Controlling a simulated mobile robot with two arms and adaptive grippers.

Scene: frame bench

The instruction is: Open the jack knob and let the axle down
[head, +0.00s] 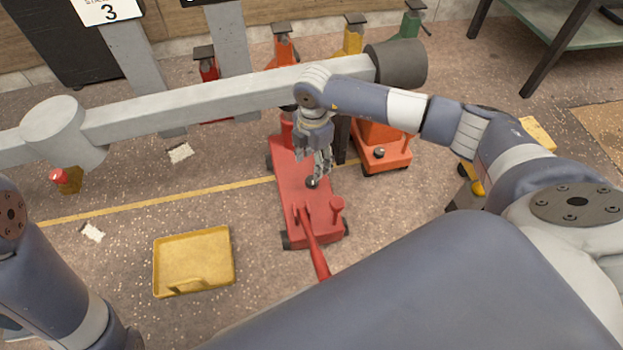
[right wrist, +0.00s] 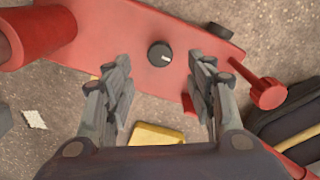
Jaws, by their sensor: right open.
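The red jack (head: 290,170) stands on the floor under the grey axle (head: 200,105). Its black knob (head: 312,182) sits on the jack's top; in the right wrist view the knob (right wrist: 160,54) is round and dark with a short white mark pointing right. My right gripper (head: 322,168) hangs over the jack close to the knob. In the right wrist view its two fingers (right wrist: 159,68) are apart, either side of the knob in the picture, with nothing between them. The contact between jack and axle is partly hidden by my arm. My left gripper is out of view.
The jack's red handle (head: 316,258) slants toward me. A yellow tray (head: 193,262) lies on the floor to the left. An orange jack (head: 383,150) stands at right behind my arm. Several coloured stands line the back. Floor between tray and jack is clear.

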